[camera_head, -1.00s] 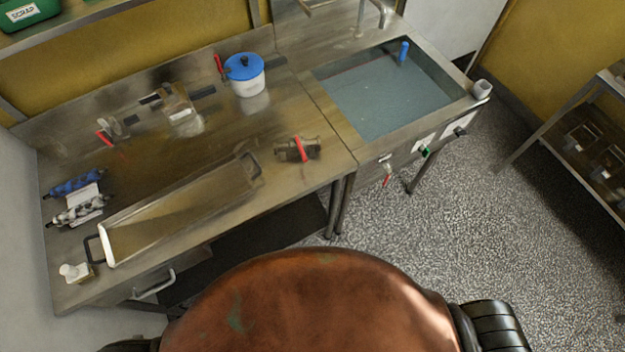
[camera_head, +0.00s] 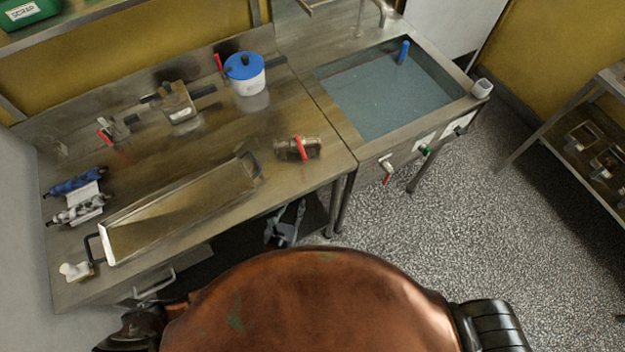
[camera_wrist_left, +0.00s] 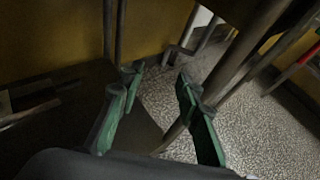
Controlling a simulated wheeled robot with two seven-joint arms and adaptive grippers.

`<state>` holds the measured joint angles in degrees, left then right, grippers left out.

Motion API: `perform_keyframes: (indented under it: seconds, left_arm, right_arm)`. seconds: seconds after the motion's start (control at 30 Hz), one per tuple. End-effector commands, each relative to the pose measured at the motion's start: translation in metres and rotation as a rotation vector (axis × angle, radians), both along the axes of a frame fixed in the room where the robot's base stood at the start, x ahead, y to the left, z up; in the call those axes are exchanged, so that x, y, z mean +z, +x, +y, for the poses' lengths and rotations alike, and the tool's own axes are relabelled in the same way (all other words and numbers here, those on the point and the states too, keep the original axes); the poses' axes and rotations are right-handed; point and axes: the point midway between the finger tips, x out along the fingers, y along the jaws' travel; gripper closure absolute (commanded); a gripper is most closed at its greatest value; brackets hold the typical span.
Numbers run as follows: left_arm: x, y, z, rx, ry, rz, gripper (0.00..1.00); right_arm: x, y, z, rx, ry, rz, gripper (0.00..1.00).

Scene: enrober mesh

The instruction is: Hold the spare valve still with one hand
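The valve (camera_head: 298,148), brass-coloured with a red lever, lies on the steel bench (camera_head: 225,130) near its front right, beside the sink. I take it to be the spare valve; nothing touches it. My left gripper (camera_head: 286,222) shows below the bench's front edge, in front of the dark lower shelf, lower than the valve and apart from it. In the left wrist view its green-padded fingers (camera_wrist_left: 160,78) are spread with nothing between them. The valve cannot be made out in that view. My right gripper is not in view.
A long steel tray (camera_head: 180,210) lies left of the valve. A blue-lidded white pot (camera_head: 245,75) stands behind it. The water-filled sink (camera_head: 385,90) is to the right. Bench legs (camera_head: 341,205) stand close to the left gripper. The bench around the valve is clear.

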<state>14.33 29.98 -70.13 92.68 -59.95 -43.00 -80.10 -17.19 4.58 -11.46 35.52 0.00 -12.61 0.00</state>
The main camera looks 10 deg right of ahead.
Motion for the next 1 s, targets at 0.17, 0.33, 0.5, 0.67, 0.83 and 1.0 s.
perform_keyframes:
  seconds: [0.17,0.33,0.5,0.67,0.83,1.0]
  left_arm:
    - [0.07,-0.039,-0.041,-0.21,0.176,-0.252,0.68]
    - [0.117,-0.074,-0.063,-0.317,0.281,-0.436,0.68]
    - [0.162,-0.1,-0.081,-0.331,0.331,-0.583,0.68]
    - [0.2,-0.096,-0.095,-0.199,0.302,-0.633,0.68]
    - [0.231,-0.08,-0.099,-0.004,0.248,-0.609,0.68]
    - [0.258,-0.064,-0.089,0.237,0.201,-0.54,0.68]
  right_arm:
    - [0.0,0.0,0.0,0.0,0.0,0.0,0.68]
    - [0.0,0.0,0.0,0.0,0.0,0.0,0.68]
    - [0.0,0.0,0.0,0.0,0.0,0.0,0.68]
    - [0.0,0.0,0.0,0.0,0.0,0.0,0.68]
    - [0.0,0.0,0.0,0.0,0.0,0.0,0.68]
    - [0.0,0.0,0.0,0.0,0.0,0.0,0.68]
